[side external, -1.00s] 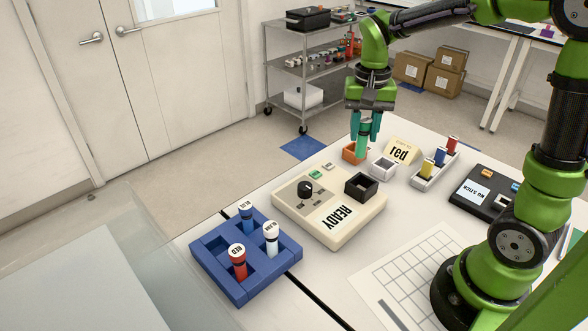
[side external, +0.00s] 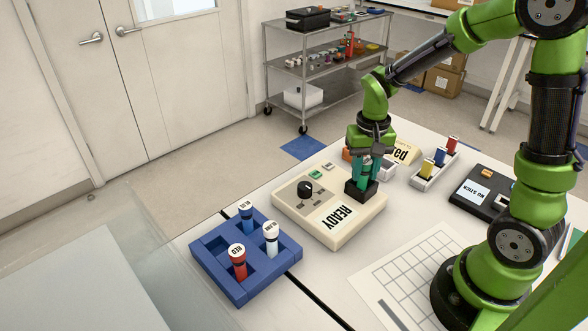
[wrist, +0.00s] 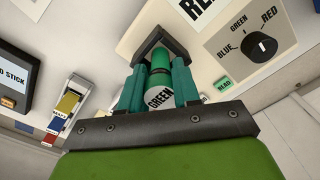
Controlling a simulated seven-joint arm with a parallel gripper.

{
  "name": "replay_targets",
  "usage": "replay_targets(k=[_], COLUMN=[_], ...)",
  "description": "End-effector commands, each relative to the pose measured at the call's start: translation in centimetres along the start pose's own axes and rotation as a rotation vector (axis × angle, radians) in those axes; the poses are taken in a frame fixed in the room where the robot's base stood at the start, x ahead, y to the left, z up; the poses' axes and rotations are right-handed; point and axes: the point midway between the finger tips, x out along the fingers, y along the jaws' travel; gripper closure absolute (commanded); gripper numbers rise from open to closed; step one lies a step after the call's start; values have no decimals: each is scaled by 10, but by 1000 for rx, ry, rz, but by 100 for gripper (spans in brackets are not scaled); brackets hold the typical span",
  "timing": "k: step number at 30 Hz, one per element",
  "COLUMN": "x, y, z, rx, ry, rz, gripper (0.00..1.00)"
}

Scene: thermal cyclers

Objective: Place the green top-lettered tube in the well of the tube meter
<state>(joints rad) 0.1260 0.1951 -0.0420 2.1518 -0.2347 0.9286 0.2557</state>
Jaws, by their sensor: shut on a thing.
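The green tube (wrist: 159,78) has a white top lettered GREEN, which faces the wrist camera. My gripper (wrist: 158,86) is shut on it, one teal finger on each side. In the side external view my gripper (side external: 363,172) is over the black square well (side external: 358,192) of the tube meter (side external: 322,226), a cream box with a READY label and a black knob. In the wrist view the tube's far end is at or inside the well (wrist: 167,43); how deep it sits is hidden by the fingers and the well's walls.
A blue rack (side external: 205,267) with red, blue and white tubes stands at the front left. A gridded sheet (side external: 415,270) lies in front.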

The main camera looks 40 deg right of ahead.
Motion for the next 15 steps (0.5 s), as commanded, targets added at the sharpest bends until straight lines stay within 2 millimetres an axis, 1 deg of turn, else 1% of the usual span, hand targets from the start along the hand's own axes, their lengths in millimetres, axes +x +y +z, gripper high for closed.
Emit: replay_targets(k=[6,7,9,12,15], x=[3,3,3,2,2], y=[0,0,0,0,0], z=[0,0,0,0,0], rx=[0,-1,-1,-1,-1], ry=[0,0,1,1,1], rz=[1,0,0,0,0], gripper=[98,67,56,43,43])
